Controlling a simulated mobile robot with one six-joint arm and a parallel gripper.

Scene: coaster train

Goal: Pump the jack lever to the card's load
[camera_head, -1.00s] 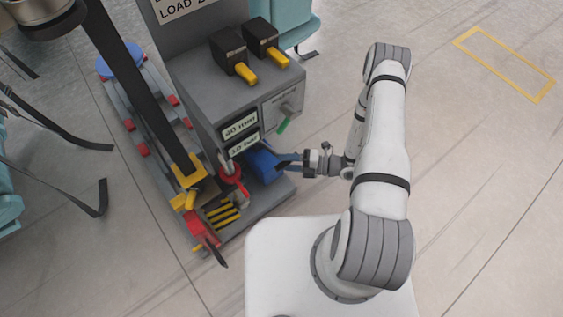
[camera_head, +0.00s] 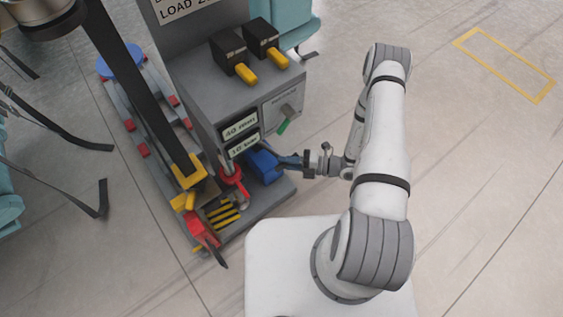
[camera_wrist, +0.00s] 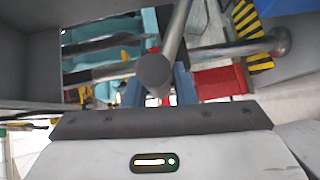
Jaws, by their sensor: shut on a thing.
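My gripper (camera_head: 283,161) is low at the right side of the grey jack cabinet, beside a blue block (camera_head: 262,166). In the wrist view its blue fingers (camera_wrist: 158,88) stand either side of a grey round-ended bar, the jack lever (camera_wrist: 155,72), and are shut on it. In the head view the lever is hard to make out behind the fingers. The load card (camera_head: 185,7) is at the top of the cabinet, cut off after "LOAD 2". Two readouts on the cabinet seem to read 40 mm (camera_head: 239,127) and 10 bar (camera_head: 243,147).
The grey cabinet (camera_head: 205,85) carries two black switches with yellow handles (camera_head: 246,73) and a green-tipped release handle (camera_head: 283,123). A red-collared post (camera_head: 231,174) and a red part (camera_head: 203,232) stand left of the gripper. The floor to the right is clear.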

